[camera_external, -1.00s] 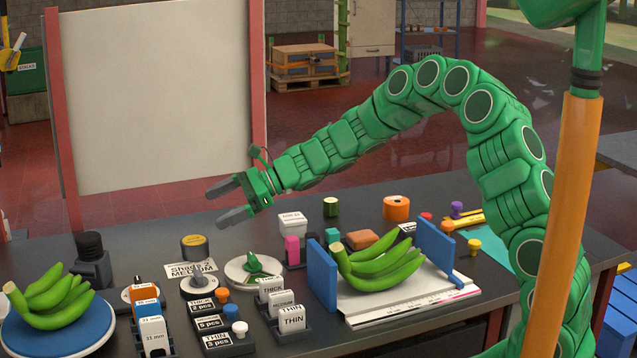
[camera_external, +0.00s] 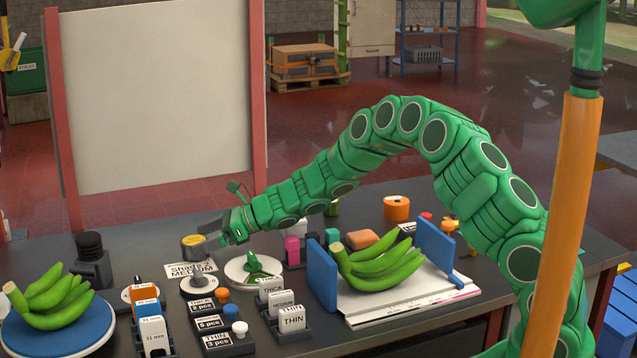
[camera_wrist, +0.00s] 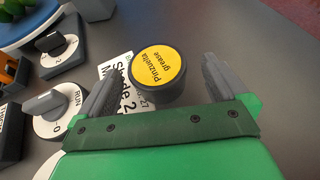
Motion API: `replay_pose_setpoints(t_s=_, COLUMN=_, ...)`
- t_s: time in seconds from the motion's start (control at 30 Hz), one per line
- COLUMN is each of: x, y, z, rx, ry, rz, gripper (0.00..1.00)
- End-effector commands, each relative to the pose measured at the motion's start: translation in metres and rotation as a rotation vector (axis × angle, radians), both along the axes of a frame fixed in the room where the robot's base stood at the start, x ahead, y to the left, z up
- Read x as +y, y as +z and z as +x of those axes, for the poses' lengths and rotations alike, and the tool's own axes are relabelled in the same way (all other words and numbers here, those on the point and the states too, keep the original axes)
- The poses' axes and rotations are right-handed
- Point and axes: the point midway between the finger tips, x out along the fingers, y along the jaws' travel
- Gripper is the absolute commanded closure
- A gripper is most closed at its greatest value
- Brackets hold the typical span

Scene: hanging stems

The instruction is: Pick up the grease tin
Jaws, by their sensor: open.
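The grease tin (camera_external: 194,246) is a short dark round tin with a yellow lid, standing on the dark table behind a white label card. In the wrist view the grease tin (camera_wrist: 158,74) shows its yellow lid with printed lettering, and it lies between and slightly ahead of the two fingers. My gripper (camera_external: 212,235) is open and empty, just right of the tin in the external view. The gripper (camera_wrist: 160,85) also shows in the wrist view, with one grey finger on each side of the tin.
A white card (camera_external: 190,269) lies beside the tin. A dial knob (camera_wrist: 60,120) stands close to the left finger in the wrist view. A black bottle-like object (camera_external: 91,260) is further left. Green bananas (camera_external: 378,264) lie on a white board to the right.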

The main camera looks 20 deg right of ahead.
Motion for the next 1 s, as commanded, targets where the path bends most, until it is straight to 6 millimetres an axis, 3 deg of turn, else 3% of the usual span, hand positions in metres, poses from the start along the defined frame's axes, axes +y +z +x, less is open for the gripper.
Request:
replay_pose_setpoints(t_s=0.5, x=0.043, y=-0.018, z=0.009, rx=0.000, ry=0.001, rz=-0.002, gripper=0.00)
replay_pose_setpoints(t_s=0.8, x=0.047, y=-0.019, z=0.011, rx=0.000, ry=0.000, rz=0.000, gripper=0.00)
replay_pose_setpoints(t_s=0.83, x=0.047, y=-0.019, z=0.011, rx=0.000, ry=0.001, rz=0.000, gripper=0.02)
replay_pose_setpoints(t_s=1.0, x=0.046, y=-0.019, z=0.011, rx=0.000, ry=0.000, rz=0.001, gripper=0.28)
